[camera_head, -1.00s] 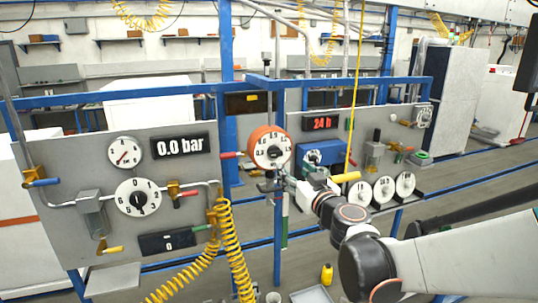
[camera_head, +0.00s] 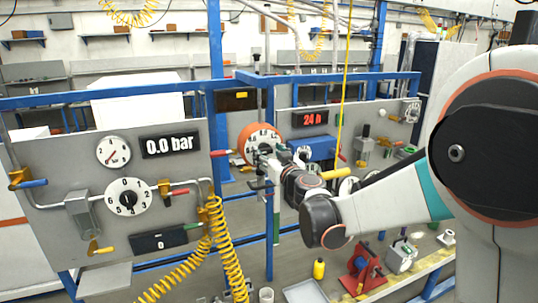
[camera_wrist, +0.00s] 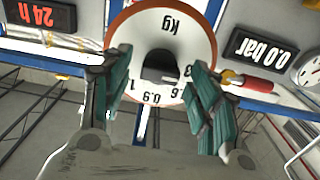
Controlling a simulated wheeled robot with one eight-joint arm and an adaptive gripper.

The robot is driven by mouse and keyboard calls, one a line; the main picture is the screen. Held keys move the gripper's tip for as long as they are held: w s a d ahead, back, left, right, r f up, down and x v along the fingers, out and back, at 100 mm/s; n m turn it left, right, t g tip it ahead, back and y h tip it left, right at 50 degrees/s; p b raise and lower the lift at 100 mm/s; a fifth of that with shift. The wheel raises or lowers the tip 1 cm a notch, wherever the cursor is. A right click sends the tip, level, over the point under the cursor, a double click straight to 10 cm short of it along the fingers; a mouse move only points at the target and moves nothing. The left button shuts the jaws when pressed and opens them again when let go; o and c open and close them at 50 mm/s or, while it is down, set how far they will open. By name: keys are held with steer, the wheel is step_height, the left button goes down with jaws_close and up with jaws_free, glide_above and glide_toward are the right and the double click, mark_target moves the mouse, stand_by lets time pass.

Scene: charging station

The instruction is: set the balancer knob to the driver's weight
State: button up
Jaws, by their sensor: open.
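The balancer is an orange round body with a white numbered dial (camera_head: 262,143) on the rail in the middle of the head view. The wrist view shows its dial (camera_wrist: 147,30) upside down, marked "Kg", with numbers such as 0.9 and 1. The dark knob (camera_wrist: 160,74) sits at the dial's centre. My gripper (camera_wrist: 160,82) is open, its green fingers on either side of the knob. I cannot tell whether they touch it. In the head view my gripper (camera_head: 276,156) covers the dial's lower right. No driver's weight is readable.
A grey panel at left holds a "0.0 bar" display (camera_head: 171,145), a numbered knob (camera_head: 128,197) and valves. A red "24 h" display (camera_head: 310,118) hangs right of the balancer. Yellow coiled hoses (camera_head: 225,250) and a yellow cord (camera_head: 341,95) hang nearby.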

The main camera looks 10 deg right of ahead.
steer(key=c, duration=1.1)
steer(key=shift+o, duration=0.2)
